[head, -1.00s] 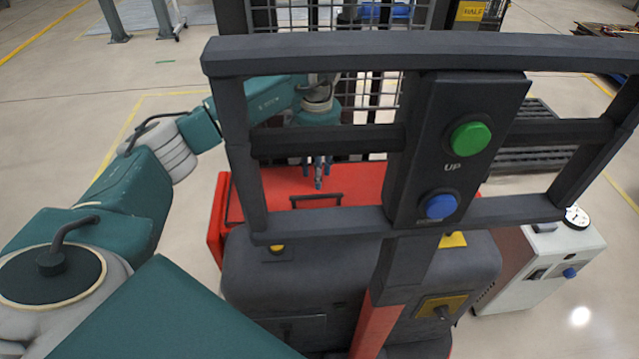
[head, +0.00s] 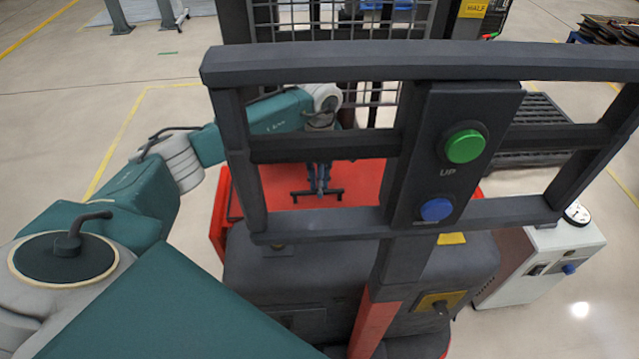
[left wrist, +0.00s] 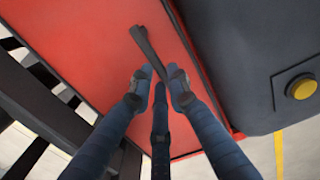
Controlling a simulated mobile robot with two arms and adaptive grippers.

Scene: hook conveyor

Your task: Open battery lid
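The battery lid (head: 365,178) is a flat red panel behind the black frame in the head view, and it lies shut. A black bar handle (head: 335,190) stands on it. The lid (left wrist: 95,50) and handle (left wrist: 145,42) also show in the left wrist view. My left gripper (head: 319,190) points down at the handle. In the left wrist view its blue fingers (left wrist: 161,78) are apart, with the handle passing between the fingertips. Whether they touch it is not clear. My right gripper is not in view.
A black guard frame (head: 420,60) with a green UP button (head: 465,146) and a blue button (head: 436,209) stands close in front of the lid. A dark mesh screen (head: 290,20) rises behind. A white cabinet (head: 545,255) stands at the right.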

